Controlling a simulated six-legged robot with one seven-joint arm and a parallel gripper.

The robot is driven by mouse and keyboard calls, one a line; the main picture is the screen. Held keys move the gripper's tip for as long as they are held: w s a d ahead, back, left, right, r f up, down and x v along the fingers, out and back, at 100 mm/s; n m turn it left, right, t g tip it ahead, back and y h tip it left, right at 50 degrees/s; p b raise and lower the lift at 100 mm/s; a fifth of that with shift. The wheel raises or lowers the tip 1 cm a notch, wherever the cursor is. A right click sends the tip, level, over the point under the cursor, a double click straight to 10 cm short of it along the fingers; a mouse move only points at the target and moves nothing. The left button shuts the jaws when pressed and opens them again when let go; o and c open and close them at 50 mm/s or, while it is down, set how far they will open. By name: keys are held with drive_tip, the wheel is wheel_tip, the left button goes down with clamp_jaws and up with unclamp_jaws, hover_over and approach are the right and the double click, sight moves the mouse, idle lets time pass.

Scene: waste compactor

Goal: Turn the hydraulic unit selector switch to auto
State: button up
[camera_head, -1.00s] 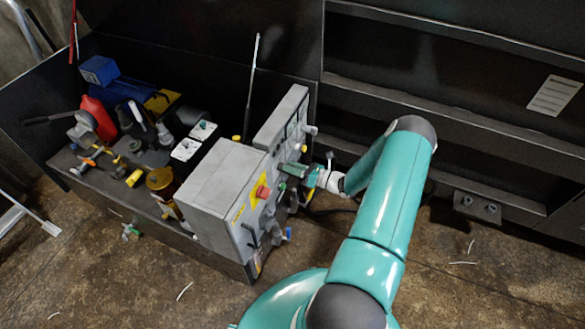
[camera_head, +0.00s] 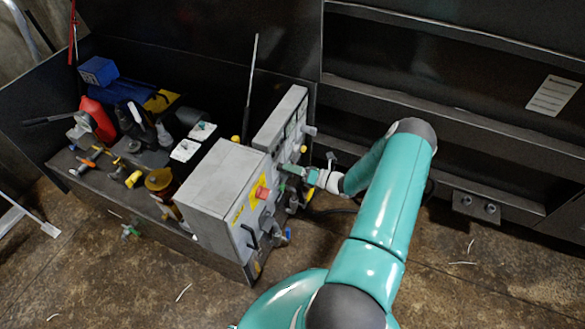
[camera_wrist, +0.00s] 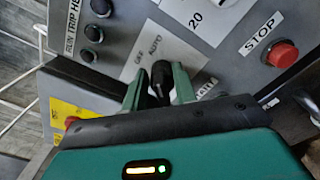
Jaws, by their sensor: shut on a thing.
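The selector switch is a black knob (camera_wrist: 161,72) on a light label plate (camera_wrist: 192,68) in the wrist view. The plate reads "OFF" and "AUTO" near the knob's upper end; another label on the right is partly covered. My gripper (camera_wrist: 159,88) has one green finger on each side of the knob and is shut on it. The fingers hide the knob's lower part, so its exact setting is hard to tell. In the head view my gripper (camera_head: 297,171) is at the front of the grey control box (camera_head: 275,125), where the knob is hidden.
A red STOP button (camera_wrist: 282,54) is right of the switch, and several black buttons are at upper left. A nearer grey box (camera_head: 215,185) with a red button (camera_head: 262,193) stands close beside my gripper. Open floor (camera_head: 400,280) lies at lower right.

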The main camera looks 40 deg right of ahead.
drive_tip(key=o, duration=0.6)
drive_tip(key=v, duration=1.4)
drive_tip(key=shift+w, duration=0.1)
